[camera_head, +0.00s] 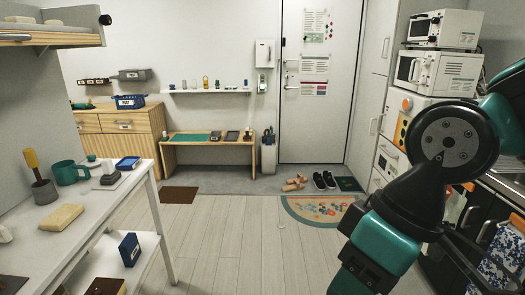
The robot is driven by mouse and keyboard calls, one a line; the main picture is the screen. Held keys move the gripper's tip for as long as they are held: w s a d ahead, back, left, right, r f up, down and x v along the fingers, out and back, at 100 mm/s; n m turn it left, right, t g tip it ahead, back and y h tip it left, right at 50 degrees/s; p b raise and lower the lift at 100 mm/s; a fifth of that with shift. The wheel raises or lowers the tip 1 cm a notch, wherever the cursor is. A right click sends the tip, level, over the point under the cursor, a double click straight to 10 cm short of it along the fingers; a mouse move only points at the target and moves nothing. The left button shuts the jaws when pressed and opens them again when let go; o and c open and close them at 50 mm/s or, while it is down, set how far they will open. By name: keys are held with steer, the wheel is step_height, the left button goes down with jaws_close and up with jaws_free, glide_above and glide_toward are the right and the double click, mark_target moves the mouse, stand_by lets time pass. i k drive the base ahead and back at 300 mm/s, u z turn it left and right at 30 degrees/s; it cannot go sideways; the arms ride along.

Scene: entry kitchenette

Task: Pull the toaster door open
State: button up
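Two white box-shaped appliances are stacked at the upper right: a smaller upper one (437,27) and a larger lower one (455,72). I cannot tell for sure which is the toaster. Both fronts look closed. My arm, teal and black, fills the right side, nearer to me than the appliances. I cannot make out my gripper's fingers in this view.
A white table (120,195) with a teal mug (68,173) and a sponge stands at the left. A wooden bench (212,143) stands at the back. Shoes (325,180) and a patterned mat (322,209) lie before the door. The middle floor (235,235) is clear.

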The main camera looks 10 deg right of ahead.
mark_target(421, 25)
steer(key=z, duration=0.2)
steer(key=i, duration=2.05)
steer(key=z, duration=0.5)
steer(key=i, duration=2.1)
steer(key=z, duration=0.2)
